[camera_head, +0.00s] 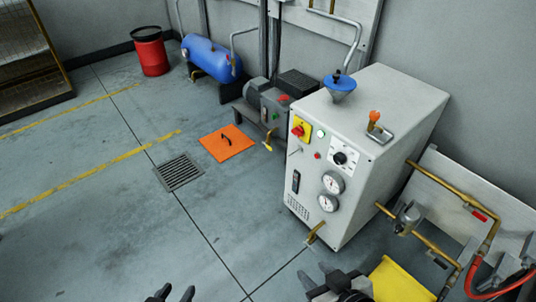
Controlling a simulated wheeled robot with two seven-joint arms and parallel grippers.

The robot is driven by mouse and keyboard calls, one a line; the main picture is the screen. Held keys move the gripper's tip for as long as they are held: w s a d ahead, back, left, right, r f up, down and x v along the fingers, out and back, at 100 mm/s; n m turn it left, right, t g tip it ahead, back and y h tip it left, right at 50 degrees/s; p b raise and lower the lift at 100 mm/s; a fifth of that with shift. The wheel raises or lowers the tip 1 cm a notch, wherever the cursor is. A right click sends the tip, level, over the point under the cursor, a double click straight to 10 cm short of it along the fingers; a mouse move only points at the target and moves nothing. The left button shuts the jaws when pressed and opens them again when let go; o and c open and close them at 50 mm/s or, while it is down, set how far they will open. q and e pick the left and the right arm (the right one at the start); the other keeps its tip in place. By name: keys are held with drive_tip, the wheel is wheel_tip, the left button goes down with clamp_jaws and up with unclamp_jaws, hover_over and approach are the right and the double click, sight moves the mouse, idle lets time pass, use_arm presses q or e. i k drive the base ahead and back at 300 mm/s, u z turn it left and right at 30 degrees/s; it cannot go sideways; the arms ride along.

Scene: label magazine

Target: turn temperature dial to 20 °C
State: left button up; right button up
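A grey machine cabinet (375,118) stands right of centre. On its front panel is a round black dial (340,158) on a white scale plate (346,150). The scale numbers are too small to read, so its setting cannot be told. My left gripper (177,289) shows only its dark fingertips at the bottom edge, apart and empty. My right gripper (313,270) is at the bottom, below the cabinet front and away from the dial. Its fingers are apart with nothing between them.
Near the dial are a red knob on a yellow plate (300,129) and two gauges (332,182). A brass tap (315,232) sticks out low on the cabinet. Brass pipes (442,240) and a yellow object (398,282) are at right. The floor at left is mostly clear.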

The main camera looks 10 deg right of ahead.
sight(339, 159)
drive_tip(key=u, duration=1.35)
drive_tip(key=i, duration=2.65)
drive_tip(key=z, duration=3.5)
drive_tip(key=i, duration=1.05)
drive_tip(key=u, duration=0.05)
